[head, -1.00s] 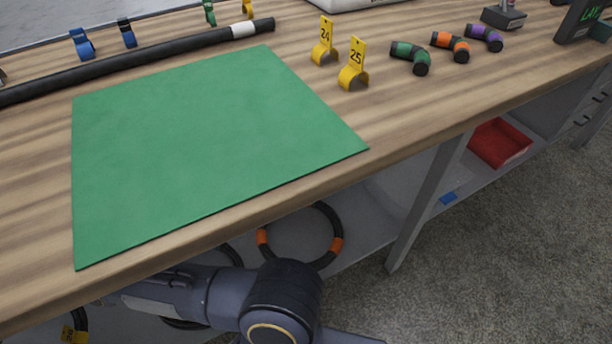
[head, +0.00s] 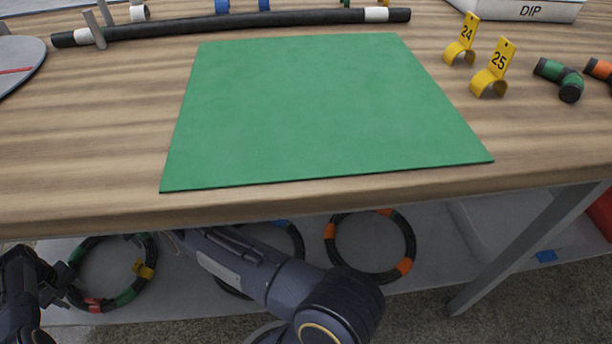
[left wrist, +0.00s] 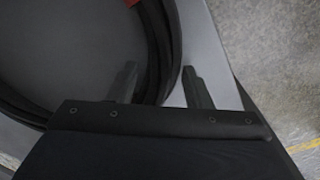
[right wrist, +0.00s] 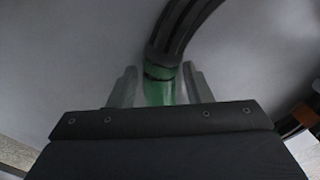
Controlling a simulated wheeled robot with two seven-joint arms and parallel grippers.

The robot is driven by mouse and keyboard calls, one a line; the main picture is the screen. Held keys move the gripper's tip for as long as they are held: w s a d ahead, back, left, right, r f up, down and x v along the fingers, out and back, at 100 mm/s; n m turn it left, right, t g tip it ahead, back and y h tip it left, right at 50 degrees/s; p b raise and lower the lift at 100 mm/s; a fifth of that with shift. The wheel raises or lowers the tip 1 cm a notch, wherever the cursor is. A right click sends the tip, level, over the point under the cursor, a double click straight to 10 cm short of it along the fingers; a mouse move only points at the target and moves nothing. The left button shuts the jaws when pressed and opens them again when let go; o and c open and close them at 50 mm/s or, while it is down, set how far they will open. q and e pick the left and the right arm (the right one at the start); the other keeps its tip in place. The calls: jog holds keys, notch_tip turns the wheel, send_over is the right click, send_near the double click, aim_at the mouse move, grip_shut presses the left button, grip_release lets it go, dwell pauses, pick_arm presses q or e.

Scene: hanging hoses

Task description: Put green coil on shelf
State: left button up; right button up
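The green coil (head: 125,297), a black hose ring with green bands, a red band and a yellow tag, is on the lower shelf (head: 190,313) under the bench, at the left in the head view. My left gripper (head: 70,283) is at its left side; in the left wrist view its open fingers (left wrist: 160,88) straddle the black hose, with a red band at the top edge. My right arm reaches left under the bench edge, its fingers hidden in the head view. In the right wrist view my right gripper (right wrist: 160,88) is open around a green-banded hose (right wrist: 158,92), narrow gaps beside it.
A coil with a blue band (head: 297,240) is partly behind my right arm, and an orange-banded coil (head: 405,266) lies to its right. The bench edge (head: 330,190) overhangs the shelf. A bench leg (head: 530,245) stands at right. The green mat (head: 315,110) above is bare.

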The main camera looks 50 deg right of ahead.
pick_arm(q)
jog(key=shift+o, duration=0.6)
pick_arm(e)
jog(key=shift+o, duration=0.6)
jog(key=shift+r, duration=0.1)
pick_arm(q)
jog(key=shift+r, duration=0.1)
pick_arm(e)
jog(key=shift+r, duration=0.1)
pick_arm(q)
notch_tip(320, 180, up, 12)
jog(key=shift+a, duration=0.25)
pick_arm(e)
notch_tip(320, 180, up, 12)
jog(key=shift+d, duration=0.2)
jog(key=shift+d, duration=0.1)
